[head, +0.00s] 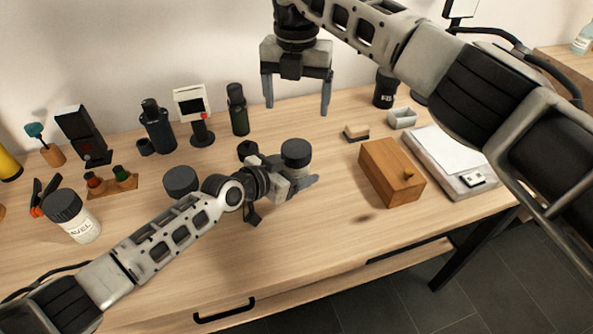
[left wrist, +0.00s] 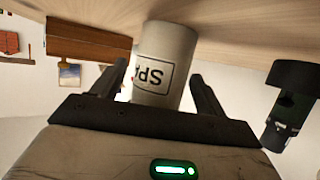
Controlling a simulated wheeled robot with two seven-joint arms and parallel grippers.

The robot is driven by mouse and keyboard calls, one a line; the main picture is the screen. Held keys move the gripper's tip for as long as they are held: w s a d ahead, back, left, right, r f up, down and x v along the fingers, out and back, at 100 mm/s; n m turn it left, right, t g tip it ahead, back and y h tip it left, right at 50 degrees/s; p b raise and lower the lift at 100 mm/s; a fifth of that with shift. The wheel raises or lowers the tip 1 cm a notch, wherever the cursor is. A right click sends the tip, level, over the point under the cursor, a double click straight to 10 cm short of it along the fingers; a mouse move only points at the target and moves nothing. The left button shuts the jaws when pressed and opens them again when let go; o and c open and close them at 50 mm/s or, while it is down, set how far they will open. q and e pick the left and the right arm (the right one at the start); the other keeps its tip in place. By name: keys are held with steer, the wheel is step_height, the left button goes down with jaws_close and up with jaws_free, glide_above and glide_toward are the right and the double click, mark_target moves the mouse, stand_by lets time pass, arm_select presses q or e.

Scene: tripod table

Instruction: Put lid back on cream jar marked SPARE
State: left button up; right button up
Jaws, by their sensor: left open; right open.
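The white jar marked SPA…, the rest of its label hidden, stands on the table between my left gripper's fingers in the left wrist view (left wrist: 165,50). In the head view the jar (head: 297,171) has a dark round lid (head: 296,149) on top; I cannot tell whether it is fully seated. My left gripper (head: 300,184) is low at the jar, open, with a finger on either side. It also shows in the left wrist view (left wrist: 160,78). My right gripper (head: 297,109) is open, empty, pointing down above and behind the jar.
Another dark round lid or jar top (head: 181,179) is partly behind my left arm. A dark-lidded jar marked …AVEL (head: 79,220) stands at left. A wooden box (head: 390,175) stands right of the jar. Bottles line the back. The front middle table is clear.

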arm_select(q)
steer(key=v, duration=1.5)
steer(key=shift+p, duration=0.35)
steer(key=shift+r, duration=0.1)
